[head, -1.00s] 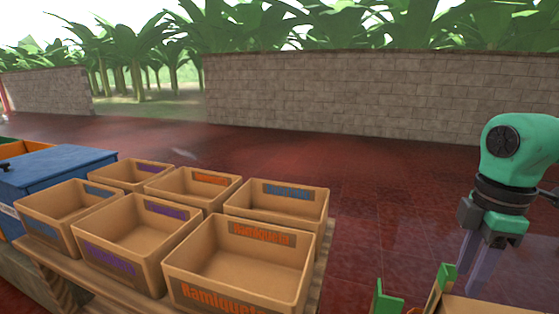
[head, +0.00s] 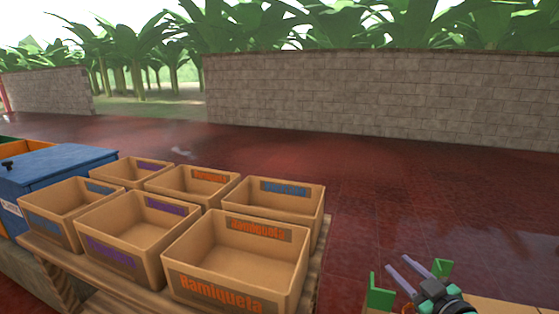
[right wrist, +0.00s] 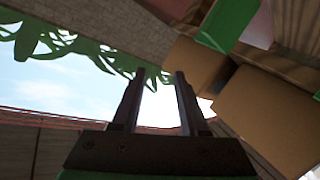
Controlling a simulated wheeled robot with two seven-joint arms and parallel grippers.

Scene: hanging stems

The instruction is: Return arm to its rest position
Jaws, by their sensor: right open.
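My right gripper (head: 400,262) is low at the bottom right of the head view, its two pale fingers spread apart and pointing up and left. In the right wrist view the fingers (right wrist: 160,73) are apart with nothing between them, only sky and green leaves behind. The gripper is well to the right of the crates and holds nothing. My left gripper does not show in either view.
Several empty tan crates (head: 236,264) stand on a wooden table at left, beside a blue box (head: 58,168). Green upright pieces (head: 380,298) and a tan surface (head: 510,305) are close to my right gripper. Red floor (head: 400,190) between crates and brick wall (head: 380,95) is clear.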

